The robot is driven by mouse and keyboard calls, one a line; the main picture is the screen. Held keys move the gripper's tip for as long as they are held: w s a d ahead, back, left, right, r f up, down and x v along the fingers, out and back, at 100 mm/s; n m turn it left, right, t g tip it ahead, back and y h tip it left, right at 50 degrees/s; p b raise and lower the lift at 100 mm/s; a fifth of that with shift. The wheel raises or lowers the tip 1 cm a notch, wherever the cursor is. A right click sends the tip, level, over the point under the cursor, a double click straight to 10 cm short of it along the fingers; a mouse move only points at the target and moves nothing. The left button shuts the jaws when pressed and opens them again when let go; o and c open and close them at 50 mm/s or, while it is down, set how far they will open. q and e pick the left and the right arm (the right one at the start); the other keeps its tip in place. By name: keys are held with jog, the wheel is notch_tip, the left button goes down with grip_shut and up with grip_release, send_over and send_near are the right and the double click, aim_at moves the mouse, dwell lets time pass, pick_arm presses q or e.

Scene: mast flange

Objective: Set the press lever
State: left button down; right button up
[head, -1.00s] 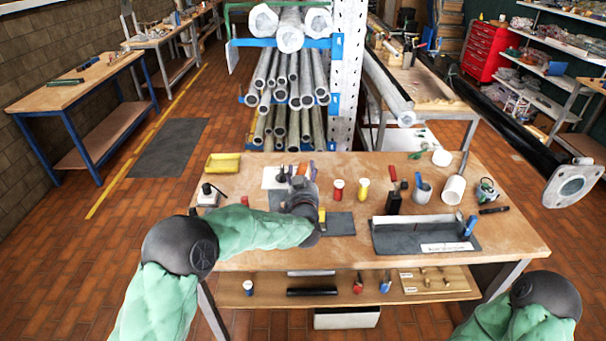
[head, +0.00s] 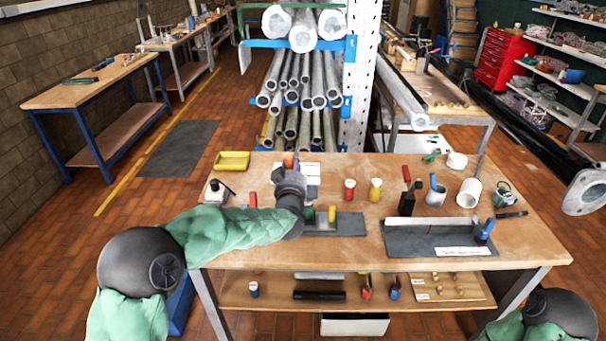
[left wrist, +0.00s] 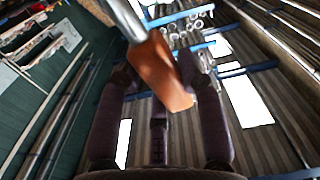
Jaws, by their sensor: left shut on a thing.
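The orange handle also shows just beyond the gripper in the head view (head: 289,159). The rest of the press is mostly hidden behind my gripper and wrist. My right gripper is out of view; only my right arm shows at the bottom right.
A red-capped jar (head: 349,190) and a yellow-capped jar (head: 375,190) stand right of the gripper. A yellow tray (head: 232,161) and a white bottle (head: 217,195) are to its left. A grey tray (head: 415,240) lies at right. The bench's front left surface is clear.

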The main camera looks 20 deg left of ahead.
pick_arm(q)
jog(key=shift+s+a+n, duration=0.1)
jog(key=shift+a+n, duration=0.2)
jog(key=c, duration=0.8)
grip_release()
jog(key=shift+a, duration=0.1)
jog(key=v, duration=1.2)
